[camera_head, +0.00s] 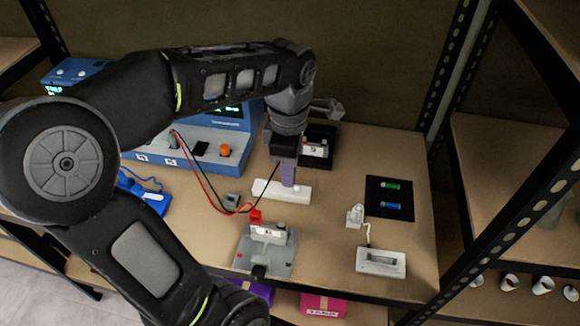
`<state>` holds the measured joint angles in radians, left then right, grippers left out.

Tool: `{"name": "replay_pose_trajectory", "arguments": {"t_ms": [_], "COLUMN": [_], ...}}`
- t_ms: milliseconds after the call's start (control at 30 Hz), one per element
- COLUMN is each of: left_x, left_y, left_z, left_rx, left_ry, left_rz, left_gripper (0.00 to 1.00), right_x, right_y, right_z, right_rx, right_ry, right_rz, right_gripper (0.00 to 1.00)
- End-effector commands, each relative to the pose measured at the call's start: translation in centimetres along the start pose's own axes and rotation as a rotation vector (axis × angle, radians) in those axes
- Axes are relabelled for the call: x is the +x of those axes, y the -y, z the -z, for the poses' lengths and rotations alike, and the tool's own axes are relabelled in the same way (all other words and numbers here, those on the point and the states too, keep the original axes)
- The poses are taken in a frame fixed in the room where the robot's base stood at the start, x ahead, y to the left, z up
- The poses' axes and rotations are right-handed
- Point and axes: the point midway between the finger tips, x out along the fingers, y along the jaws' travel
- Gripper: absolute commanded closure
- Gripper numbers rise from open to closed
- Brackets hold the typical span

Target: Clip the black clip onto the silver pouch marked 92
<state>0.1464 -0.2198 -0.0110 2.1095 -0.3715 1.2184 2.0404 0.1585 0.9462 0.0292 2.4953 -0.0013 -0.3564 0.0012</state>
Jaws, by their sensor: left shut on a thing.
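My left gripper (288,180) points down at the middle of the bench, just behind a white bar. It is shut. A thin black lead rises to its jaws, so it appears to hold the black clip, which is hidden at this size. A flat silver-grey piece (282,262) with a red mark lies in front, to the left of the gripper. A red clip (256,216) on a red lead is at its back edge, by a small white block (268,233). I cannot read a 92 or confirm that this piece is the pouch. My right gripper is not in view.
A blue instrument (190,148) stands behind my arm. The white bar (265,189) lies below the gripper. A black mat (389,198) holds green and blue cylinders. A white device (381,262) is at front right.

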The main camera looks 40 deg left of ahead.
Motion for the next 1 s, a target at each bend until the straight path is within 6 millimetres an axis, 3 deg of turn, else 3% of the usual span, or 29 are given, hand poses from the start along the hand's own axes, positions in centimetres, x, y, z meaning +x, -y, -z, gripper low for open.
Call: {"name": "replay_pose_trajectory", "arguments": {"t_ms": [500,1000], "left_x": [0.0,0.1], "left_y": [5.9,6.2], "left_z": [0.6,0.6], "left_rx": [-0.001,-0.004], "left_ry": [0.0,0.0], "left_rz": [-0.002,0.0], "left_gripper": [1.0,1.0], "right_x": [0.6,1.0], "right_y": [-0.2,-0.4], "right_z": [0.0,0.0], "right_rx": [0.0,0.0], "right_ry": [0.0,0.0], "right_rz": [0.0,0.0], "right_gripper": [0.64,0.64]}}
